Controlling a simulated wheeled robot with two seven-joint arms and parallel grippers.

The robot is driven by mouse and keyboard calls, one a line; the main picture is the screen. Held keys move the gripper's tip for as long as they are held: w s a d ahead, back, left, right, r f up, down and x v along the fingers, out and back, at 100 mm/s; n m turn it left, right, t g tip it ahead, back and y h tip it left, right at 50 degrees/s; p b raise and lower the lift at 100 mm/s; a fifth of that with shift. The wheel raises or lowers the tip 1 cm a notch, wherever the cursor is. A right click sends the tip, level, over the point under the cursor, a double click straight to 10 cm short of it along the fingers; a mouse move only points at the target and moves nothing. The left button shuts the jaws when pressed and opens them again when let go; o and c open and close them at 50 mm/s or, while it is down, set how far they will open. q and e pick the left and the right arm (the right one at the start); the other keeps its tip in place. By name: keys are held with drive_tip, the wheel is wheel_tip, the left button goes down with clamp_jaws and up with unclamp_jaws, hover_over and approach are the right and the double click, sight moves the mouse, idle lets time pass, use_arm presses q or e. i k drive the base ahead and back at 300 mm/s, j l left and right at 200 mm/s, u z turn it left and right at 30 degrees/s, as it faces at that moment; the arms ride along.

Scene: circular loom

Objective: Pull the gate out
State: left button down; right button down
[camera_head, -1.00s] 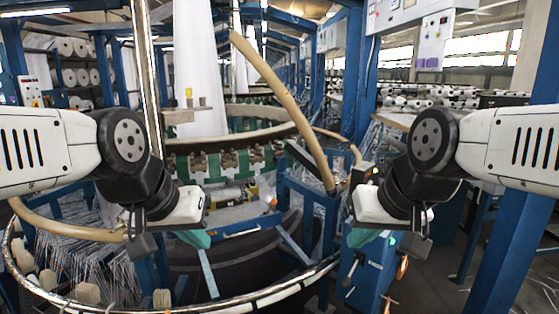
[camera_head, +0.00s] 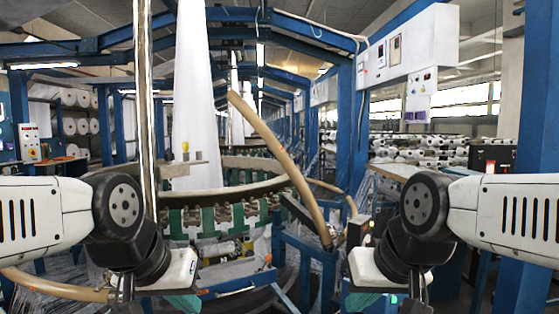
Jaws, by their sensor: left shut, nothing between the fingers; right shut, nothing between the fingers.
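A tan curved bar (camera_head: 283,162), which looks like the gate, stands tilted in front of the loom. Its upper end leans left and its lower end meets the blue frame near my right arm. My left gripper (camera_head: 160,303) is at the bottom edge, left of the bar and apart from it. My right gripper (camera_head: 388,303) is at the bottom edge, right of the bar's lower end and apart from it. Both are shut and empty, with their tips cut off by the picture edge.
The loom's ring (camera_head: 215,190) with green parts lies behind the bar. A second tan rail (camera_head: 55,287) runs low on the left. A shiny vertical pole (camera_head: 144,100) stands near my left arm. A blue post (camera_head: 535,200) stands at the right.

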sight(223, 269)
drive_tip(key=i+l, duration=0.15)
drive_tip(key=i, duration=0.2)
drive_tip(key=i+l+u, duration=0.1)
drive_tip(key=i, duration=0.25)
drive_tip(key=i+l, duration=0.2)
drive_tip(key=i, duration=0.15)
drive_tip(key=u, duration=0.05)
